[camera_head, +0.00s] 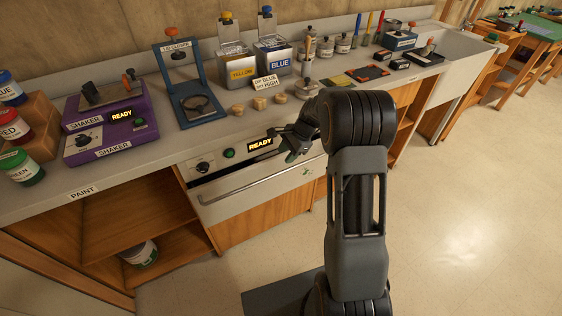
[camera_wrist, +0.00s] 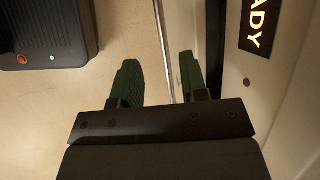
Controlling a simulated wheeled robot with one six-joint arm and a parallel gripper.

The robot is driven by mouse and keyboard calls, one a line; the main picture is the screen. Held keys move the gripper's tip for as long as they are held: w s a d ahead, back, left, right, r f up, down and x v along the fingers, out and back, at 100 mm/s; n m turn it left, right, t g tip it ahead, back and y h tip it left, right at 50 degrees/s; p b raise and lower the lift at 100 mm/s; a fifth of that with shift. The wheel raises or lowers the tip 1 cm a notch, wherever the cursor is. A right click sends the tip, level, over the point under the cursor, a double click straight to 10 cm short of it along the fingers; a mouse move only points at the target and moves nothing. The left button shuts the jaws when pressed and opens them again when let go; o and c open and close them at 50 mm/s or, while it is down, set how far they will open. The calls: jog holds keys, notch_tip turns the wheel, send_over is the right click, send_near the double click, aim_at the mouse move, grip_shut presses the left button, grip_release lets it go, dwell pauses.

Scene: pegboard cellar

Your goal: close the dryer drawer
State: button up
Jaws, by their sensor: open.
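The dryer drawer (camera_head: 262,190) is a pale front with a long bar handle, set in the bench below a control panel (camera_head: 228,154) with a knob, a green button and a lit READY display. A dark gap shows between panel and drawer front, so the drawer looks slightly open. My gripper (camera_head: 292,147) is in front of the panel's right part, by the drawer's top. In the wrist view my gripper (camera_wrist: 158,72) has its two dark green fingers apart, with the thin handle bar (camera_wrist: 163,45) running between them. Whether either finger touches it I cannot tell.
On the bench stand a purple shaker (camera_head: 104,122), a blue stand (camera_head: 187,95), yellow and blue tins and wooden discs. Paint pots (camera_head: 20,166) are at the left. An open shelf (camera_head: 125,225) lies left of the drawer. The pale floor (camera_head: 460,200) at right is clear.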

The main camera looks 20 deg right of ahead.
jog(key=shift+v, duration=1.3)
